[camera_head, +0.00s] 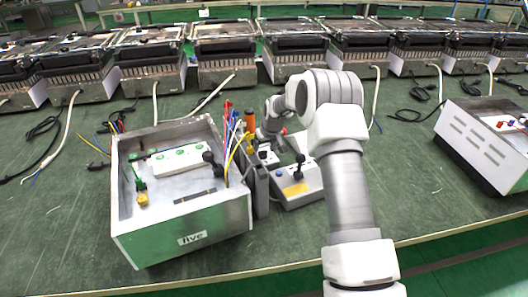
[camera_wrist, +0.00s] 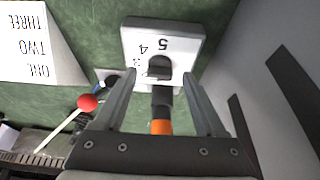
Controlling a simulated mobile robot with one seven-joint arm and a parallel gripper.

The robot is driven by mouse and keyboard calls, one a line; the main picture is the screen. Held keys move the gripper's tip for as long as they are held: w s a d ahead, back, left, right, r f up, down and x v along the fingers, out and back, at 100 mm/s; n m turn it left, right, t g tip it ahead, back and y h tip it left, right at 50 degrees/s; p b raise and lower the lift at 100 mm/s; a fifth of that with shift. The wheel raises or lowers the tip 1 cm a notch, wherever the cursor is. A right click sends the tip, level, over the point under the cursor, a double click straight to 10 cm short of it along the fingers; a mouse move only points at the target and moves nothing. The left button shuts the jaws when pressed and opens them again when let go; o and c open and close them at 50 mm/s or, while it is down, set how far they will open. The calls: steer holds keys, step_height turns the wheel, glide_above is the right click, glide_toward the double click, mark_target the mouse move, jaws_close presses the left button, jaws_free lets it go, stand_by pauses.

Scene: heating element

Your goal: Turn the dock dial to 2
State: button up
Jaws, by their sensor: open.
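The dock dial shows in the wrist view as a dark round knob (camera_wrist: 159,66) on a white plate (camera_wrist: 187,38). The digits 5 and 4 read upside down on the plate; a further digit at the left is partly hidden. I cannot tell which number the knob points to. My gripper (camera_wrist: 160,76) is open, with its fingertips either side of the knob and apart from it in the picture. In the head view my gripper (camera_head: 268,132) is small and partly hidden by my arm, and the dial cannot be made out there.
A dark shaft with an orange band (camera_wrist: 161,127) stands between my fingers. A red ball on a white stick (camera_wrist: 88,102) is left of them. An open metal box marked "live" (camera_head: 225,222) stands left of my arm.

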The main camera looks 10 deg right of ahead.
steer(key=shift+f, duration=0.15)
jaws_close()
stand_by(0.4)
steer(key=shift+d+n, duration=0.1)
steer(key=shift+n, duration=0.3)
steer(key=n, duration=0.1)
steer(key=n+y, duration=0.1)
steer(key=shift+w+d+n, duration=0.1)
steer(key=shift+d+n, duration=0.1)
steer(key=shift+n, duration=0.2)
steer(key=n+g, duration=0.1)
steer(key=n, duration=0.1)
steer(key=n+y, duration=0.1)
steer(key=n, duration=0.2)
steer(key=shift+w+d+g+y, duration=0.1)
steer(key=shift+w+g+y, duration=0.1)
steer(key=shift+g+y, duration=0.15)
steer(key=shift+g, duration=0.25)
jaws_free()
